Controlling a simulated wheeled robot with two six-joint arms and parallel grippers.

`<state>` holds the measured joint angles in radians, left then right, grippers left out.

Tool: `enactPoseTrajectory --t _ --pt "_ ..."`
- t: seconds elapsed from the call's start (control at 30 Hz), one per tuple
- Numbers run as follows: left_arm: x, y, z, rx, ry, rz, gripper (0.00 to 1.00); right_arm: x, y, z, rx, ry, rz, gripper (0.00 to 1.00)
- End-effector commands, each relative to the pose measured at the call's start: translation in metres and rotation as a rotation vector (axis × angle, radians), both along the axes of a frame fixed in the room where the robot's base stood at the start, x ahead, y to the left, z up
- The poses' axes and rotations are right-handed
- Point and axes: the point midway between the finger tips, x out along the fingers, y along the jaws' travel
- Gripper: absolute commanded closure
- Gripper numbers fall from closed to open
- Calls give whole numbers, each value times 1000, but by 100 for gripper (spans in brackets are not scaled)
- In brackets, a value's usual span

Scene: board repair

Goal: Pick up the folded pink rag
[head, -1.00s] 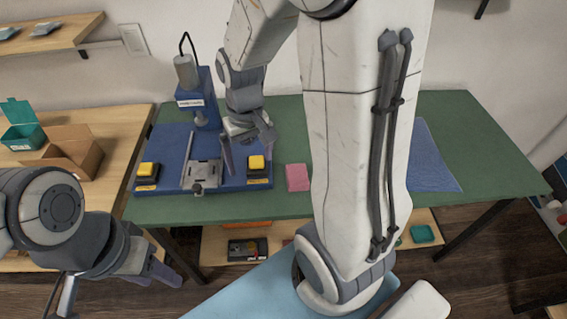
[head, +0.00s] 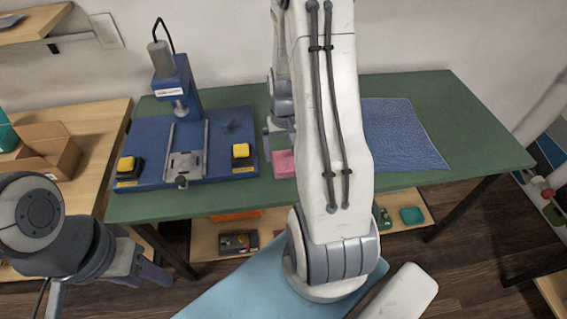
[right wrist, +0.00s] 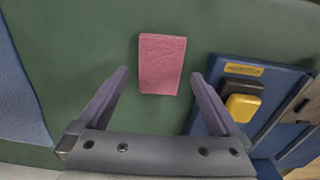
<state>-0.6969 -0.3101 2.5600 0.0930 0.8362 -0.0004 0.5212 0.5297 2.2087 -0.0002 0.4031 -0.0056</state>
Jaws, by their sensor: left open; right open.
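The folded pink rag (head: 285,164) lies flat on the green table mat, right of the blue press base and partly hidden behind my right arm in the head view. In the right wrist view the rag (right wrist: 162,64) lies whole beyond the open fingers of my right gripper (right wrist: 160,88), roughly centred between them and not touched. In the head view my right gripper (head: 270,143) is mostly hidden by its own arm, beside the rag. My left gripper (head: 152,270) is low at the left, off the green table, open and empty.
The blue press (head: 185,125) with two yellow buttons stands just left of the rag. A blue textured mat (head: 400,135) lies on the right of the green table (head: 470,150). A cardboard box (head: 50,150) stands on the wooden table at the left.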

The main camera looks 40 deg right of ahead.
Motion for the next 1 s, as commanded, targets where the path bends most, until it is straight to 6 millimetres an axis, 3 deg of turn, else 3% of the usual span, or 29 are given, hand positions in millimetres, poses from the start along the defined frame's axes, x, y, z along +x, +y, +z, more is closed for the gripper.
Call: enactPoseTrajectory --t 0.2,0.47,0.5,0.67,0.7,1.0 --pt "0 0 -1 0 0 0 50 2 0 -29 1 2 0 0" --pt "0 0 -1 0 0 0 50 2 0 -32 0 0 0 0" --pt "0 0 -1 0 0 0 50 2 0 -32 0 0 0 8" --pt "0 0 -1 0 0 0 50 2 0 -32 0 0 0 69" --pt "0 0 -1 0 0 0 50 2 0 -32 0 0 0 73" --pt "0 0 -1 0 0 0 50 3 0 -29 0 -1 0 73"
